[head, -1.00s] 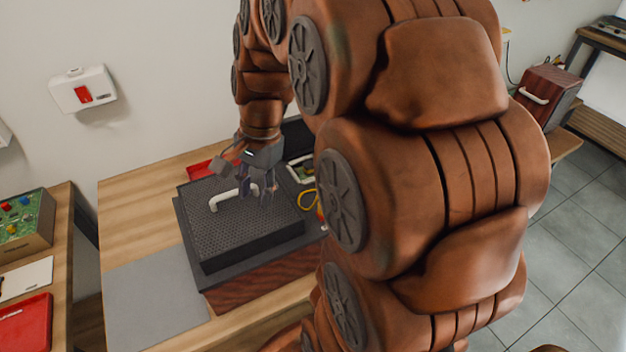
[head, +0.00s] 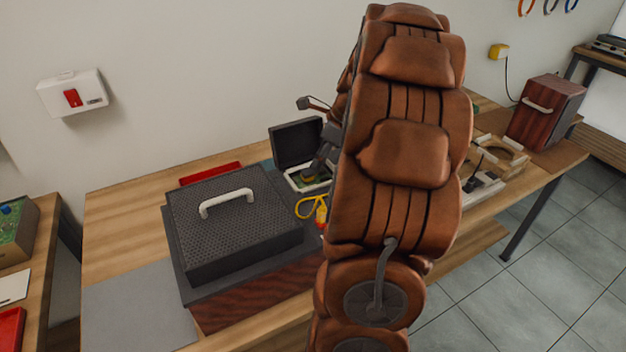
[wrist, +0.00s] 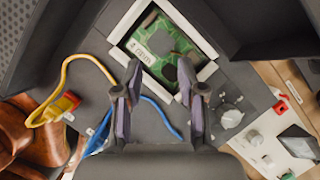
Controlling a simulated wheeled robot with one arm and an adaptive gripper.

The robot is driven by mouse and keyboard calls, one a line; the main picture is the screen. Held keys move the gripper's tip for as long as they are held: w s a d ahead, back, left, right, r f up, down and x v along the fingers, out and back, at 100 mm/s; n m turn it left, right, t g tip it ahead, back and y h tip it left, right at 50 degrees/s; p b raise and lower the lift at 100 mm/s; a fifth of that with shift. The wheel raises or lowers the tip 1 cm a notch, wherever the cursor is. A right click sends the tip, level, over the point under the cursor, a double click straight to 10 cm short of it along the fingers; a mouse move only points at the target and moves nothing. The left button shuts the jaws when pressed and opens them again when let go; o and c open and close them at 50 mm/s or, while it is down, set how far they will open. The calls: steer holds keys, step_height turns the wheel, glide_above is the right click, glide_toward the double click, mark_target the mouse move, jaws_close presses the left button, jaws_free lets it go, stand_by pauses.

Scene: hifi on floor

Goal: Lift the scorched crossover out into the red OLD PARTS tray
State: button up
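A green circuit board (wrist: 172,47) with a dark patch and a pale label, apparently the crossover, sits in a white-framed opening in the wrist view. It shows small in the head view (head: 309,177), partly hidden by my arm. My gripper (wrist: 160,75) is open and empty, its two fingers apart at the near edge of the opening, in line with the board. I cannot tell its height above it. In the head view my gripper (head: 322,160) is mostly hidden. A red tray (head: 10,330) is cut off at the lower left; no OLD PARTS label is readable.
A black lid (head: 296,143) stands open behind the board. A dark perforated grille box (head: 235,225) with a white handle is left of it. Yellow (wrist: 85,60) and blue (wrist: 160,108) cables lie near my fingers. A red item (head: 210,172) lies behind the grille box.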

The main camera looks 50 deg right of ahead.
mark_target(309, 172)
steer(key=shift+w+p+x, duration=0.15)
steer(key=shift+p+x, duration=0.2)
steer(key=shift+x, duration=1.05)
steer(key=shift+w+p+x, duration=0.15)
steer(key=shift+p+x, duration=0.15)
steer(key=shift+x, duration=1.1)
steer(key=shift+r, duration=0.1)
jaws_close()
